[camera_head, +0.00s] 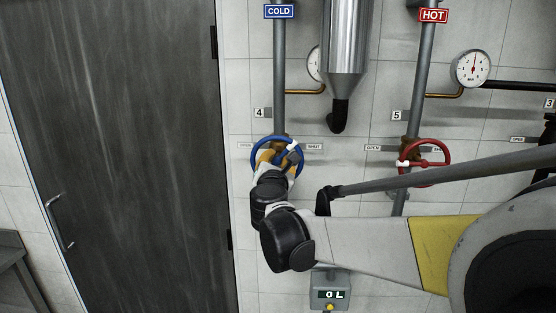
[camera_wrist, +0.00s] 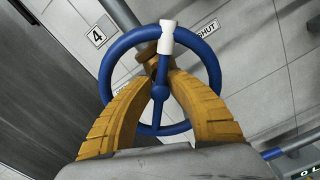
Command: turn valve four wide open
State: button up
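Valve four is a blue handwheel (camera_head: 262,141) on the pipe under the blue COLD sign (camera_head: 279,11), beside a "4" label (camera_head: 262,113). A white marker (camera_head: 293,145) on its rim is at the upper right, towards the SHUT label (camera_head: 314,146). In the wrist view the blue wheel (camera_wrist: 109,70) is close, with its white marker (camera_wrist: 166,37) at the top. My gripper's (camera_wrist: 161,78) yellow fingers come together on both sides of the wheel's hub and look shut on it. In the head view my gripper (camera_head: 275,160) partly covers the wheel. The fingertips' exact contact is hidden.
A red handwheel (camera_head: 443,150) on the HOT pipe stands to the right, labelled "5". A steel cylinder with a black spout (camera_head: 338,118) hangs between the pipes. A display (camera_head: 330,294) reading 0 L is below. A dark door (camera_head: 110,150) is to the left.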

jog(key=shift+o, duration=1.4)
jog(key=s, duration=1.2)
jog(key=shift+a, duration=0.2)
jog(key=shift+c, duration=0.4)
